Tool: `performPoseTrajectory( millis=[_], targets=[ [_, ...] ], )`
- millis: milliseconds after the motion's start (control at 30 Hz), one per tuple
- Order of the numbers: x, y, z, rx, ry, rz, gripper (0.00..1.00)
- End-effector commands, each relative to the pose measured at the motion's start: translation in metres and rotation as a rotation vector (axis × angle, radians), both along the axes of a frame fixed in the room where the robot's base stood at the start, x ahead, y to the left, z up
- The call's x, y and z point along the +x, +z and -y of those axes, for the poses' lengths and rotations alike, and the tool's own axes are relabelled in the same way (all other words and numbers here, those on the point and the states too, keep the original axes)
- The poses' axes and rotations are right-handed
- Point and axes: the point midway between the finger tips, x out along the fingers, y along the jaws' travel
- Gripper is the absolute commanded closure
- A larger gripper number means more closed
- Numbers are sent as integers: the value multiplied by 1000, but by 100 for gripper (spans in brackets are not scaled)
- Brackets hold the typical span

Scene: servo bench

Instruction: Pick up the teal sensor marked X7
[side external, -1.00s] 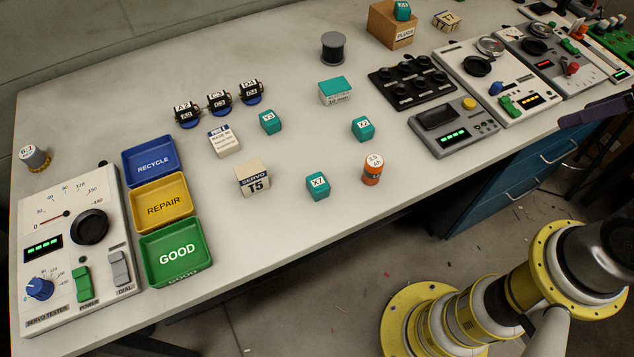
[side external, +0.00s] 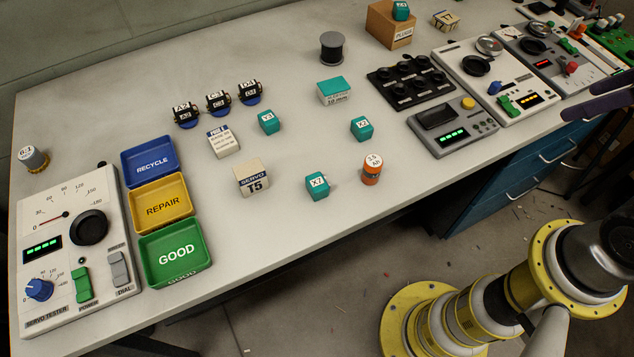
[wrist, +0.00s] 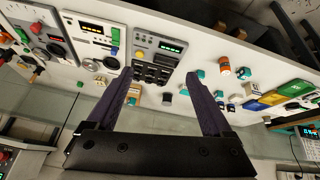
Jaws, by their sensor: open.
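The teal sensor marked X7 (side external: 317,186) stands on the bench near its front edge, between the SERVO T5 box (side external: 252,178) and an orange cylinder (side external: 371,171). In the wrist view, X7 (wrist: 244,73) is right of my gripper, beside the orange cylinder. My gripper (wrist: 161,76) is open and empty, with its two dark purple fingers spread apart. In the side external view only part of the fingers shows at the right edge, well away from X7. Similar teal sensors, X2 (side external: 361,128) and X3 (side external: 268,122), stand farther back.
Green (side external: 160,274), yellow (side external: 142,212) and blue (side external: 125,168) trays lie left of X7, beside the servo tester (side external: 60,255). A teal-lidded box (side external: 334,98), a grey spool (side external: 333,50) and several instruments stand behind and right. The bench around X7 is mostly clear.

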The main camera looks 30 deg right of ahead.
Motion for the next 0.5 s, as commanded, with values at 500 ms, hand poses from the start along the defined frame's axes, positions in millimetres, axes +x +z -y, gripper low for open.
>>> performPoseTrajectory(
  millis=[500],
  targets=[
    [157,54,-115,-233,804,-168,15]
  ],
)
